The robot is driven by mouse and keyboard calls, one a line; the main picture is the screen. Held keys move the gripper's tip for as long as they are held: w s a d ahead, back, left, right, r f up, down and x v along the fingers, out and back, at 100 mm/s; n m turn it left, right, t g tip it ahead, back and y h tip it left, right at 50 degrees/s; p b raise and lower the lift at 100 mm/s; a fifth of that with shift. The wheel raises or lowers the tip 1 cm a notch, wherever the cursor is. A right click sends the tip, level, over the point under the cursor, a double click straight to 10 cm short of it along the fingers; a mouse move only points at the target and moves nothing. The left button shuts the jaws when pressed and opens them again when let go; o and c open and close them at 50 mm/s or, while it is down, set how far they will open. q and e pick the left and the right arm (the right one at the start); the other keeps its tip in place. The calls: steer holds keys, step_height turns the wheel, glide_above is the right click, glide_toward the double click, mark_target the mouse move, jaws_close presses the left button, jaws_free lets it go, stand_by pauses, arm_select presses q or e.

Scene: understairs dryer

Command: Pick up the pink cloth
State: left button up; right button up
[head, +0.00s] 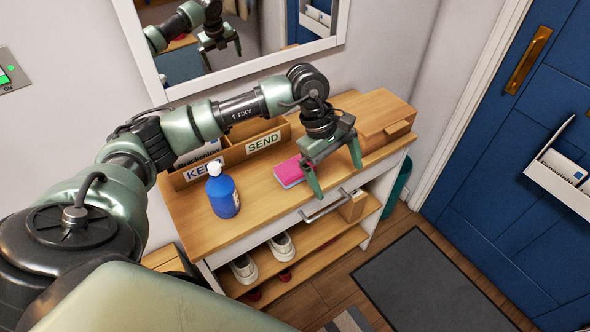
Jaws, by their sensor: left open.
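My left gripper (338,180) is open and hangs above the cabinet top, just right of the cloth. Its green fingers are spread, and the left finger overlaps the cloth's right edge in the picture. I cannot tell whether it touches the cloth. Nothing shows between the fingers. My right gripper is not in view.
A blue bottle (222,194) with a white cap stands left of the cloth. Behind are letter boxes marked KEEP and SEND (264,142). A wooden box (384,120) stands at the right end. A drawer handle (325,207) juts from the front, with shoes on shelves below.

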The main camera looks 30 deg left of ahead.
mark_target(298, 169)
arm_select(q)
steer(key=a+y, duration=0.1)
steer(key=a, duration=0.2)
steer(key=a+r+y, duration=0.1)
steer(key=a, duration=0.3)
steer(key=a+y, duration=0.2)
steer(key=a, duration=0.2)
steer(key=shift+r+g, duration=0.2)
steer(key=shift+g, duration=0.2)
steer(key=shift+a+f, duration=0.2)
steer(key=shift+f, duration=0.05)
steer(key=f+p, duration=0.1)
steer(key=f, duration=0.2)
steer(key=f+p, duration=0.1)
steer(key=f, duration=0.2)
steer(key=shift+w+d+f, duration=0.15)
steer(key=shift+d+f, duration=0.05)
steer(key=shift+f, duration=0.4)
steer(key=c, duration=1.1)
